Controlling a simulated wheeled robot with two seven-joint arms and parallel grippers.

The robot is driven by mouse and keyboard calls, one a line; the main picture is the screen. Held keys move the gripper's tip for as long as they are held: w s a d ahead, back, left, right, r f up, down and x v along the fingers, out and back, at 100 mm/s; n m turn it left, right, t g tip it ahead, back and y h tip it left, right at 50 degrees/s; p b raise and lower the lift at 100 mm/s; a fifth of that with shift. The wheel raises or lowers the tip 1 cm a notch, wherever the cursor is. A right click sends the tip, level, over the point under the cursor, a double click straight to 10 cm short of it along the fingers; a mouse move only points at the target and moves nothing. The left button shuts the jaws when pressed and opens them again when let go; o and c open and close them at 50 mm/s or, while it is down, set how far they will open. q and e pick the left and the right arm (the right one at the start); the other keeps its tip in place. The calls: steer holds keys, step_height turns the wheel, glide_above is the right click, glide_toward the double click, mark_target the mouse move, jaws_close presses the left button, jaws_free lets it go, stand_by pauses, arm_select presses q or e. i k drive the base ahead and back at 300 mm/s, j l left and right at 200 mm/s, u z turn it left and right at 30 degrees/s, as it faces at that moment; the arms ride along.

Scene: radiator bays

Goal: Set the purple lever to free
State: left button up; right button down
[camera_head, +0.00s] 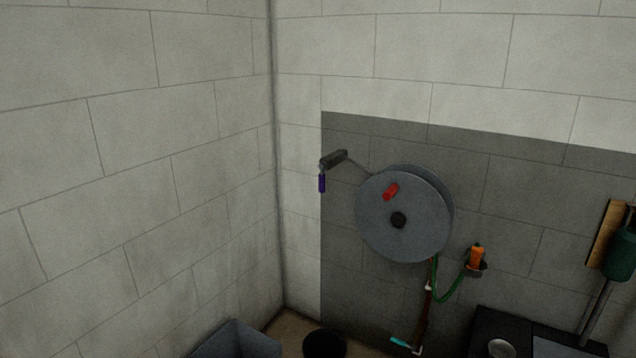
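The purple lever (322,183) hangs straight down from a dark grey bracket (334,159) on the back wall, near the corner. A thin arm runs from the bracket toward a large grey reel (385,238) just to its right. No label or marking for the lever's settings can be made out. Neither of my grippers shows in the head view.
The reel carries a red handle (391,191) and a dark hub. Below it are a green hose (450,296), an orange nozzle (476,256) in a holder and a cyan-handled valve (400,342). A bin (235,342) and black bucket (324,344) stand below the lever.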

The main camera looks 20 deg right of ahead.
mark_target(322, 166)
steer(key=i+j, duration=0.1)
steer(key=i, duration=0.35)
steer(key=i+j, duration=0.1)
steer(key=i, duration=0.3)
steer(key=l+z, duration=0.05)
